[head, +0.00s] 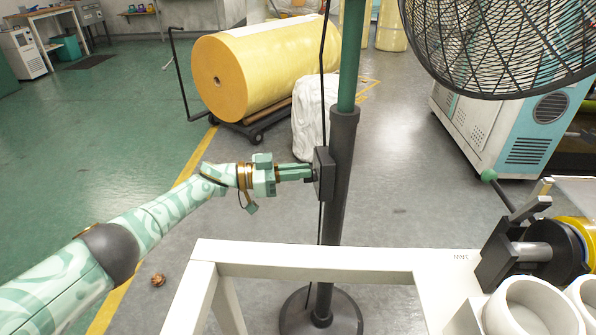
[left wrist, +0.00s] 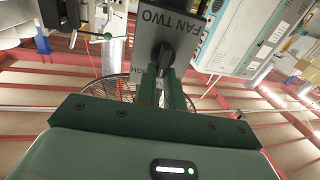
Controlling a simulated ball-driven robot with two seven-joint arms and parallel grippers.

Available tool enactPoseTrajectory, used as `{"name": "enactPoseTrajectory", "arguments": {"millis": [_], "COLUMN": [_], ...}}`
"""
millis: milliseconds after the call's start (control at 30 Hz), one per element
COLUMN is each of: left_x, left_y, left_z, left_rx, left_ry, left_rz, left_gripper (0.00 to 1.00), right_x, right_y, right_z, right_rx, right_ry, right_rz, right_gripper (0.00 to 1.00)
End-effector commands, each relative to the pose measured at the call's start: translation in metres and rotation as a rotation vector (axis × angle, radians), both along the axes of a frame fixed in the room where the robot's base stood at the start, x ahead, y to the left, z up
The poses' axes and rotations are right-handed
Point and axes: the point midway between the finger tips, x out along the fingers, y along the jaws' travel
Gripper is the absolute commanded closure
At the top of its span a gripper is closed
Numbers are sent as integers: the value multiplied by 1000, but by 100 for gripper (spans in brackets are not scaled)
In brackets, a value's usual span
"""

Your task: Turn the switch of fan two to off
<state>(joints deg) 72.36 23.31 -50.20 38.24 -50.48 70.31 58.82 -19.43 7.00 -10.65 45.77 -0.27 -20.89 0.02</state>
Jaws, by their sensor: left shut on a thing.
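The fan two switch box (head: 326,174) is a small dark box fixed to the side of the fan's dark pole (head: 341,190). In the left wrist view the box face (left wrist: 192,20) carries the label FAN TWO, upside down, and a black switch knob (left wrist: 163,54). My left gripper (head: 308,172) reaches the box from the left, with its fingers level. In the left wrist view my left gripper (left wrist: 163,78) is shut on the knob. The fingers hide part of the knob and some lettering. The fan's black cage (head: 500,45) is at the upper right. My right gripper is not in view.
A white frame table (head: 330,262) stands in front of the pole, with white rings (head: 530,308) and a dark roller holder at the right. A large yellow roll (head: 255,72) on a cart is behind. Grey floor is open left of the pole.

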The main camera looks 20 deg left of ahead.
Motion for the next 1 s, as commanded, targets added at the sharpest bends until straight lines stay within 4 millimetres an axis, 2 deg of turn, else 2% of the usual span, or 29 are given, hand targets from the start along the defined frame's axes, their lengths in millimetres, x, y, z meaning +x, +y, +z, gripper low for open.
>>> {"name": "enactPoseTrajectory", "arguments": {"millis": [267,700,1000], "left_x": [2,7,9], "left_y": [1,3,4], "left_z": [-1,-3,-5], "left_rx": [-58,-194,-253], "left_ry": [135,450,588], "left_rz": [1,1,1], "left_gripper": [100,100,100], "right_x": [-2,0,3], "right_y": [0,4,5], "right_z": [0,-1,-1], "right_rx": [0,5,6], "right_ry": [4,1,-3], "right_rz": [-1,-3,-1], "right_gripper": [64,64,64]}}
